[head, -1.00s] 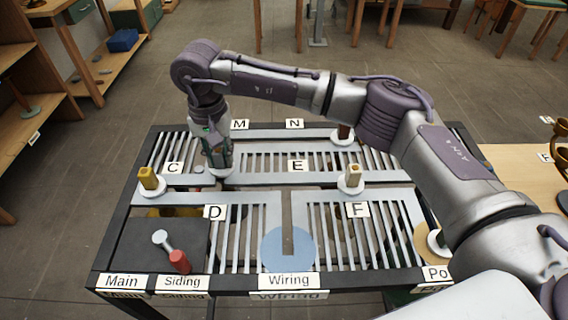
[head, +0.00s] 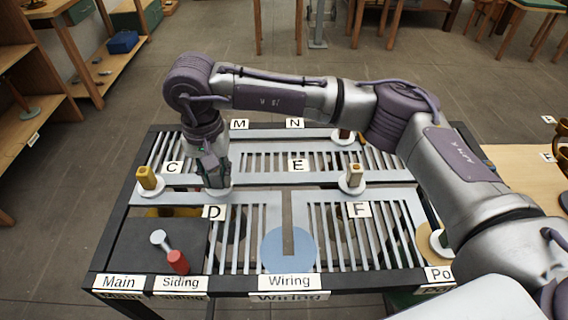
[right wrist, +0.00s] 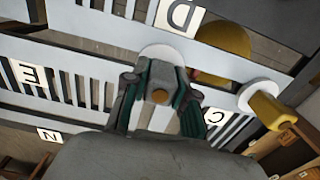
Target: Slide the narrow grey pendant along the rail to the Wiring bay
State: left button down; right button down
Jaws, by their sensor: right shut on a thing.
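My right gripper (head: 213,176) is shut on a narrow upright pendant, whose pale round base (head: 220,190) shows just below the fingers. In the right wrist view, the grey pendant (right wrist: 160,74) stands between the fingers, with a brownish end facing the camera; the fingers hide its sides. It is on the rail plate between labels C and D, left of the middle. My left gripper is not in view.
A yellow pendant (head: 148,180) stands to the left and a tan one (head: 352,176) to the right. A brown one (head: 344,134) is at the back. The slot toward Wiring looks clear.

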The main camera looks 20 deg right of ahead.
jog(key=s+d+b, duration=0.1)
jog(key=d, duration=0.3)
jog(key=s+d+b, duration=0.1)
jog(key=d+b, duration=0.1)
jog(key=d, duration=0.2)
jog(key=s+d+b, duration=0.1)
jog(key=d, duration=0.3)
jog(key=shift+s+d+f, duration=0.1)
jog(key=shift+s, duration=0.1)
jog(key=shift+s+d, duration=0.2)
jog(key=shift+d, duration=0.35)
jog(key=s+a+b, duration=0.3)
jog(key=s+a, duration=0.1)
jog(key=s, duration=0.9)
jog(key=shift+s, duration=0.2)
jog(key=c, duration=0.8)
grip_release()
jog(key=shift+c, duration=0.2)
